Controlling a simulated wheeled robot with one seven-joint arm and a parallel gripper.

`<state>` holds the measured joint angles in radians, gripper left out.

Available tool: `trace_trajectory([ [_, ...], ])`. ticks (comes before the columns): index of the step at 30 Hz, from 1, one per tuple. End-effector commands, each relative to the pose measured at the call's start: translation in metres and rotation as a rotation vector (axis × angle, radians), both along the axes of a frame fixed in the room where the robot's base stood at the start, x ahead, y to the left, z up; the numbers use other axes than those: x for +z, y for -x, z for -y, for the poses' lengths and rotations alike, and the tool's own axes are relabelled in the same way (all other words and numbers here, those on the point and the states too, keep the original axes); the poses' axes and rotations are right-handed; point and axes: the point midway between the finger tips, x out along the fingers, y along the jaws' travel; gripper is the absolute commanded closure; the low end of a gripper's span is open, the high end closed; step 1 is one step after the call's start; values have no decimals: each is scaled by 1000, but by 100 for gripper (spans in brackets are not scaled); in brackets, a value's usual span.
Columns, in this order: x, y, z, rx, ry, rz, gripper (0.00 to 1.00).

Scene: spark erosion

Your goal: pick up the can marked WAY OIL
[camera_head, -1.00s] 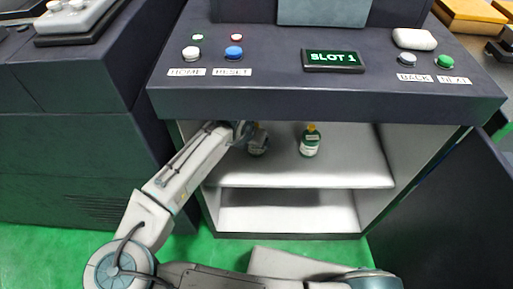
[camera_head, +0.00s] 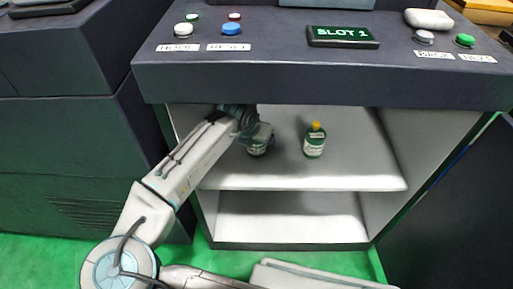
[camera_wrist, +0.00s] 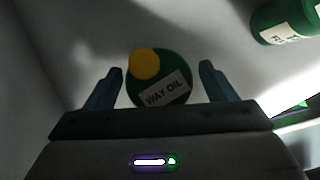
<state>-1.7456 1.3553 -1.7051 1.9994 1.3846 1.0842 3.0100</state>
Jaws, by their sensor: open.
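The can marked WAY OIL (camera_wrist: 160,78) is green with a yellow cap. In the wrist view it stands between the two open fingers of my gripper (camera_wrist: 160,88), with a gap visible on each side. In the head view a can (camera_head: 257,149) shows on the upper shelf at the left, partly hidden by my gripper (camera_head: 256,132) and wrist. My gripper reaches into the cabinet under the overhanging console.
A second green container (camera_head: 314,143) with a yellow cap stands to the right on the same shelf (camera_head: 350,180); it also shows in the wrist view (camera_wrist: 288,22). The console front (camera_head: 320,82) overhangs the shelf. The shelf's right side is clear.

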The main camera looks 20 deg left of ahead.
Motion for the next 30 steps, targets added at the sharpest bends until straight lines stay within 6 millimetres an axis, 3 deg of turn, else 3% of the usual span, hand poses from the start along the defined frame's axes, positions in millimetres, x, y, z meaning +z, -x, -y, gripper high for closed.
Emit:
trace_trajectory([
  [1,-9,-2,0,0,-1,0,22],
  [7,-18,-9,1,0,-2,1,22],
  [20,-19,-11,1,1,0,1,22],
  [26,-19,-11,1,1,0,1,75],
  [30,-18,-11,1,2,-1,1,78],
])
